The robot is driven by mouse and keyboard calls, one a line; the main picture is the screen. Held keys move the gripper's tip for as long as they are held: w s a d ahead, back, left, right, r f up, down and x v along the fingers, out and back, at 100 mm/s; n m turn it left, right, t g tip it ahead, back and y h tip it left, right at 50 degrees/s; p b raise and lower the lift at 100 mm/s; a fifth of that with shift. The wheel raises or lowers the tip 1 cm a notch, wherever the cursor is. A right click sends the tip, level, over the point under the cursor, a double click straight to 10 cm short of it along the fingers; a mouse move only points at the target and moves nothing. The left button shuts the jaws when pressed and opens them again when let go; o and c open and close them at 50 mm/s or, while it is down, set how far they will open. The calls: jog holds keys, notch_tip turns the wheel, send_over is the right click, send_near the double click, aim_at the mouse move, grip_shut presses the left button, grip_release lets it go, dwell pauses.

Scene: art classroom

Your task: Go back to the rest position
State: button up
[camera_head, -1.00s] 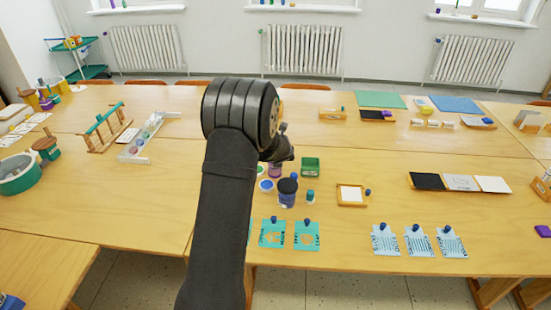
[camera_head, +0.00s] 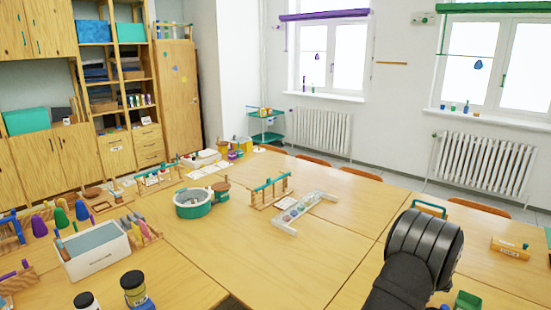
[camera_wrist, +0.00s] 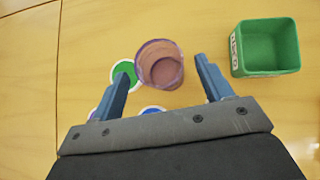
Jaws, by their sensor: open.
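My gripper (camera_wrist: 162,70) shows in the wrist view, pointing down over the table with its two blue-grey fingers spread apart. A purple-rimmed, translucent pinkish cup (camera_wrist: 160,66) stands beyond and between the fingertips; I cannot tell whether either finger touches it. A green disc (camera_wrist: 125,74) lies left of the cup, and a blue-and-white disc partly shows below it. A green open box (camera_wrist: 268,48) stands to the right. In the head view my arm is at the lower right, and its gripper end is hidden.
Bare tabletop lies left of my arm. Shelves (camera_head: 125,75) stand at the back left.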

jog(key=x, duration=0.5)
jog(key=shift+w+d+f, duration=0.1)
jog(key=shift+w+f, duration=0.1)
jog(key=shift+f, duration=0.05)
jog(key=shift+r, duration=0.1)
